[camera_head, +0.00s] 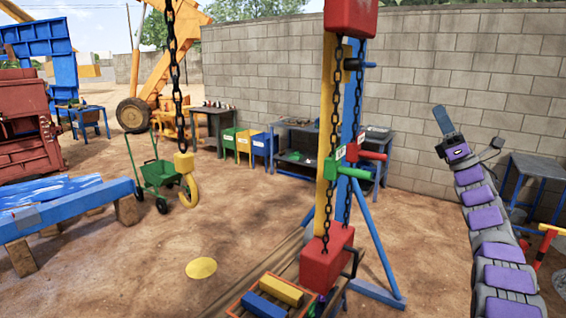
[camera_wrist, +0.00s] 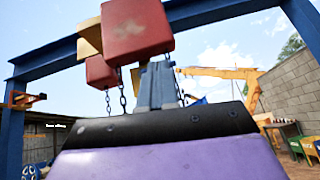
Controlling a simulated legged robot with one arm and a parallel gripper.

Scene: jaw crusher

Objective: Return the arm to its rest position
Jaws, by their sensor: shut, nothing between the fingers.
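My arm, with purple and grey segments, rises at the right of the body view and leans slightly left. My gripper (camera_head: 443,121) is at its upper end, pointing up in front of the block wall. It is shut and holds nothing. In the wrist view the gripper (camera_wrist: 157,85) shows as a blue-grey upright shape beyond my purple and black wrist cover. It stands apart from the chain hoist post in the body view.
A red chain hoist block (camera_head: 326,259) hangs beside a blue and yellow post, left of my arm. A blue workbench (camera_head: 538,168) stands right of the arm. The block wall (camera_head: 440,65) is behind. A blue overhead beam (camera_wrist: 215,14) crosses the wrist view. Open dirt lies left of the post.

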